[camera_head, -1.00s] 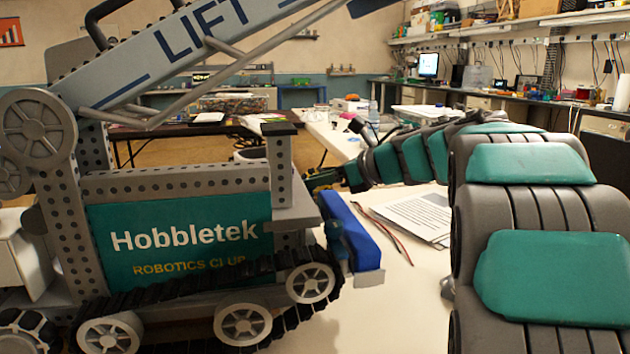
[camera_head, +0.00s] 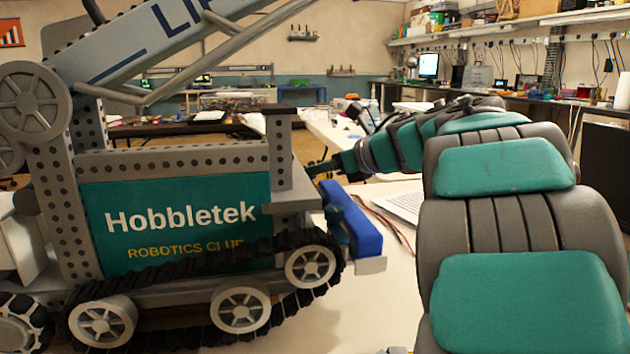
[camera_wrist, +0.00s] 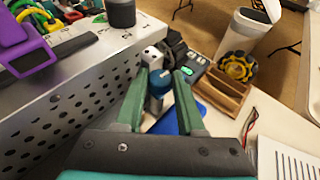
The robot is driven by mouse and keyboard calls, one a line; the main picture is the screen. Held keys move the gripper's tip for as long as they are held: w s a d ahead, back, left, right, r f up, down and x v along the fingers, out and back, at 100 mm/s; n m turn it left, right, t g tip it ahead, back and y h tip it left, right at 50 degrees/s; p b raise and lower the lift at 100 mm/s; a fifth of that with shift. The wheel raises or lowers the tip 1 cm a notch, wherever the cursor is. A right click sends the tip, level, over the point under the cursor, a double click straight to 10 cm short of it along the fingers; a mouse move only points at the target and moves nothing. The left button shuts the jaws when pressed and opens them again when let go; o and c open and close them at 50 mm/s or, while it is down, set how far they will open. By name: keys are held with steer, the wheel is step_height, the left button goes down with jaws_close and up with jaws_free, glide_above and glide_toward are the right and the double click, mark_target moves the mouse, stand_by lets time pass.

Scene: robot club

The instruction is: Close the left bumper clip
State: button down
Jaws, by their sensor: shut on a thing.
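The Hobbletek robot (camera_head: 180,220) stands on the white table, with its blue bumper (camera_head: 350,225) at its right end. The bumper also shows in the wrist view (camera_wrist: 187,117), partly behind my fingers. The clip's exact position cannot be told.
A brown wooden tray (camera_wrist: 222,92) and a dark device with a green screen (camera_wrist: 190,70) lie just beyond the bumper. Purple and green parts (camera_wrist: 25,40) rest on the chassis top.

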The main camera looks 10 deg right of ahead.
steer(key=shift+s+a+f+m+t+h+b, duration=0.1)
steer(key=shift+m+t+h+b, duration=0.15)
steer(key=shift+m+h+b, duration=0.2)
steer(key=shift+s+m+t+h+b, duration=0.1)
steer(key=shift+m+t+h+b, duration=0.2)
steer(key=shift+m+h, duration=0.2)
steer(key=shift+a+m+t+h+p, duration=0.15)
steer(key=shift+m+t+h+p, duration=0.35)
steer(key=shift+m+h, duration=0.95)
steer(key=shift+t+h, duration=0.25)
steer(key=shift+h, duration=0.05)
steer(key=c, duration=0.5)
jaws_free()
